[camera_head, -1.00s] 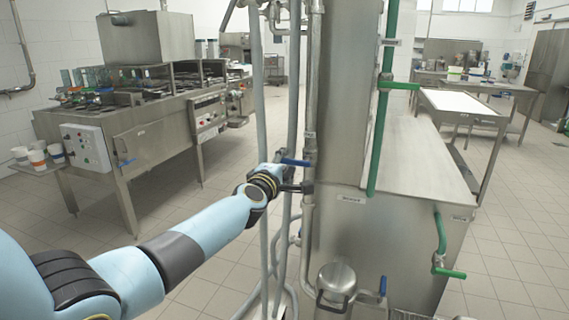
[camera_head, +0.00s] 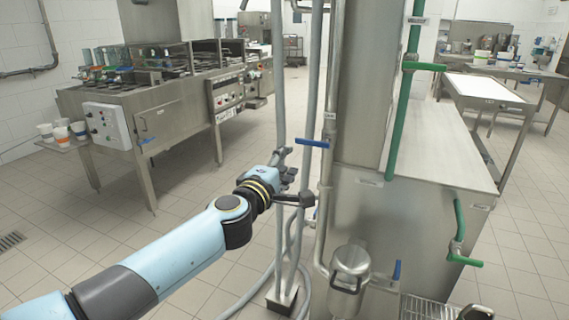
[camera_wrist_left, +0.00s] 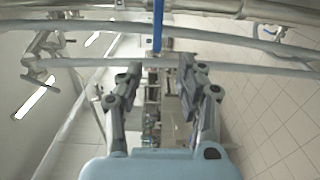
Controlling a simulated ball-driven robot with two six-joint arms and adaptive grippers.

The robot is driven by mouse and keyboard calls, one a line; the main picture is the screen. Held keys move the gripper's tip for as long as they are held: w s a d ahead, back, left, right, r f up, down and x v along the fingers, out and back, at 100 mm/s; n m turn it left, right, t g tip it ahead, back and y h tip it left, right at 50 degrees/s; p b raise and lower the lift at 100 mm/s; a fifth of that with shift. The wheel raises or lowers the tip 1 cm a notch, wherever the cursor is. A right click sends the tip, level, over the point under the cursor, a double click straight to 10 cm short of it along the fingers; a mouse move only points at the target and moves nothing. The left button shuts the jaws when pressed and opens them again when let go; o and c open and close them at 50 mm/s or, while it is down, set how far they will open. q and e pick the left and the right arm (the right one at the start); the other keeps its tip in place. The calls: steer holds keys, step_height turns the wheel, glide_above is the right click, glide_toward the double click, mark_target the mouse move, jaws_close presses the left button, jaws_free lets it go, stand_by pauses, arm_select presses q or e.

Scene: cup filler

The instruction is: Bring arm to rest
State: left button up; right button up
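My left arm, pale blue with dark joints, reaches in from the lower left in the head view. Its gripper (camera_head: 295,177) is beside the vertical pipes, just below and left of a blue valve handle (camera_head: 312,143). In the left wrist view the two fingers of the gripper (camera_wrist_left: 159,75) stand apart with nothing between them. The blue handle (camera_wrist_left: 157,28) shows beyond the fingertips there, apart from them.
Grey vertical pipes (camera_head: 332,110) and a steel machine (camera_head: 425,235) with green pipes (camera_head: 408,90) stand close to my left gripper. A steel pot (camera_head: 350,265) is below. A steel counter with cups (camera_head: 62,134) stands left. The tiled floor between is free.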

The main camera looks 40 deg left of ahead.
arm_select(q)
steer(key=shift+s, duration=0.1)
stand_by(0.4)
steer(key=s+d+f+m+g+h+b, duration=0.1)
steer(key=s+f+m+g+b, duration=0.15)
steer(key=s+f, duration=0.8)
steer(key=s+d+f+m+g+h+b, duration=0.1)
steer(key=s+d+f+m+g+b, duration=0.2)
steer(key=f, duration=1.5)
steer(key=s+f+m+g+h+b, duration=0.1)
steer(key=s+f+m+g+b, duration=0.15)
steer(key=s+f+m, duration=0.75)
steer(key=s+d+f+m+g+b, duration=0.1)
steer(key=s+f+g, duration=0.3)
steer(key=s+f, duration=0.6)
steer(key=s+d+f+m+g+b, duration=0.1)
steer(key=s+f+m+g, duration=0.3)
steer(key=s+f, duration=0.7)
steer(key=s+b, duration=0.1)
steer(key=s, duration=0.7)
steer(key=shift+s+m+g, duration=0.15)
steer(key=shift+m+g, duration=0.2)
steer(key=shift+g, duration=0.05)
steer(key=shift+f, duration=0.1)
